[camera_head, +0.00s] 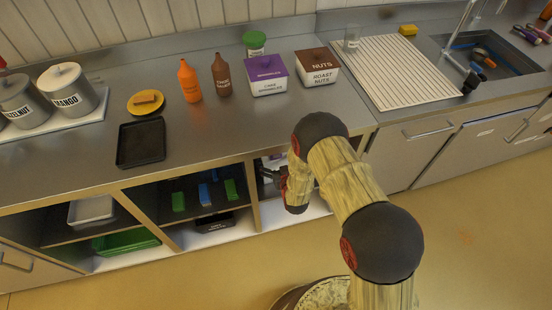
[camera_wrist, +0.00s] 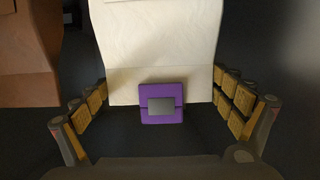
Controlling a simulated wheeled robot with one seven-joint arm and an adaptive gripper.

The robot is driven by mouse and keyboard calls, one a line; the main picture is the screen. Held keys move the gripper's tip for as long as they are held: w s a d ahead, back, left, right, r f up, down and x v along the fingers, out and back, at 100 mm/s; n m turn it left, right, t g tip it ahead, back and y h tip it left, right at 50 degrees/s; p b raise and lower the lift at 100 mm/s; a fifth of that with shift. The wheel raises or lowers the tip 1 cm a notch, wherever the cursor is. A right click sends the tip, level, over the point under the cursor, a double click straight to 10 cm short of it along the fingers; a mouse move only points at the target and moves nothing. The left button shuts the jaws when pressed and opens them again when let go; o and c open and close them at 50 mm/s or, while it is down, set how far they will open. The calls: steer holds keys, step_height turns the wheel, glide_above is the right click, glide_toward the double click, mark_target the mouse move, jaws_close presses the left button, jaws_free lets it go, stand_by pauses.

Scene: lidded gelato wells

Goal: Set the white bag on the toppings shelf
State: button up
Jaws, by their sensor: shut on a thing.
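The white bag (camera_wrist: 160,60) fills the middle of the wrist view, with a purple label (camera_wrist: 160,103) bearing a grey patch at its near end. My gripper (camera_wrist: 162,112) is shut on the bag, with a padded finger on each side of it. In the head view my gripper (camera_head: 268,173) is at the open front of the right under-counter compartment, and my arm hides most of it. A small white and purple part of the bag (camera_head: 274,162) shows there. Which surface is the toppings shelf is not labelled.
A brown bag (camera_wrist: 28,55) stands left of the white bag. The counter above holds the sprinkles box (camera_head: 268,88), the nuts box (camera_head: 318,78), bottles (camera_head: 190,85) and a black tray (camera_head: 141,143). Compartment dividers (camera_head: 253,195) stand beside my gripper. Bare counter lies before the boxes.

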steer(key=shift+r, duration=0.1)
steer(key=shift+f, duration=0.2)
steer(key=o, duration=1.5)
steer(key=shift+c, duration=0.2)
steer(key=shift+r, duration=0.15)
steer(key=shift+s+r, duration=0.1)
steer(key=shift+s, duration=0.1)
steer(key=p+v, duration=0.3)
steer(key=v, duration=0.8)
steer(key=shift+s+d, duration=0.15)
steer(key=shift+s, duration=0.15)
